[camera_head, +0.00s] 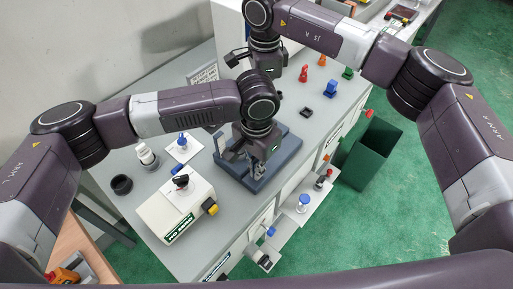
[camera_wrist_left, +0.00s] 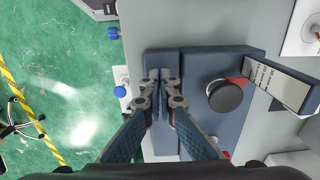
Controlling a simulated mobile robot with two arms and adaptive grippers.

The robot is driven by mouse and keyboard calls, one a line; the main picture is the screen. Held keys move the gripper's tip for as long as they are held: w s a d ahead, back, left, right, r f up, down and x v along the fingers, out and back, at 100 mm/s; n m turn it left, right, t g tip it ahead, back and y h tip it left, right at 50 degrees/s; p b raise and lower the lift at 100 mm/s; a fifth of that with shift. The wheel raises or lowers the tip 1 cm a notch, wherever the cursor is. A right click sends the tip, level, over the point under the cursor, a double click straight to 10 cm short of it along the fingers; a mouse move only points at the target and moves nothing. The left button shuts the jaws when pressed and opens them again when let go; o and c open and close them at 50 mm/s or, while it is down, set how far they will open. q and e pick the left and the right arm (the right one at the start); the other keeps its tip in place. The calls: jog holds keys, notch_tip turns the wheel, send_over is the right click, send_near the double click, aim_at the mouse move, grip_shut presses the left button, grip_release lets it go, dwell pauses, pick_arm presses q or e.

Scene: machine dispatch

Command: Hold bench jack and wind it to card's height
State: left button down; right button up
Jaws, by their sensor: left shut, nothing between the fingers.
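The bench jack (camera_head: 283,157) is a dark blue-grey block on the grey bench, partly hidden under my left arm in the head view. In the left wrist view the jack (camera_wrist_left: 205,62) shows a black round knob (camera_wrist_left: 226,97) with a red pointer and a white card (camera_wrist_left: 283,85) with print, tilted beside it. My left gripper (camera_head: 256,172) is shut and empty, pointing down over the jack; in the wrist view its tips (camera_wrist_left: 163,82) lie over the narrow part, apart from the knob. My right gripper (camera_head: 236,58) is at the bench's far end; its fingers are too small to judge.
A cream box (camera_head: 160,215) with a black knob stands front left of the jack. A black ring (camera_head: 122,185) and a blue-topped piece (camera_head: 182,140) lie nearby. A green bin (camera_head: 370,155) is on the floor at right.

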pick_arm(q)
jog(key=shift+f, duration=0.7)
pick_arm(e)
jog(key=shift+f, duration=0.25)
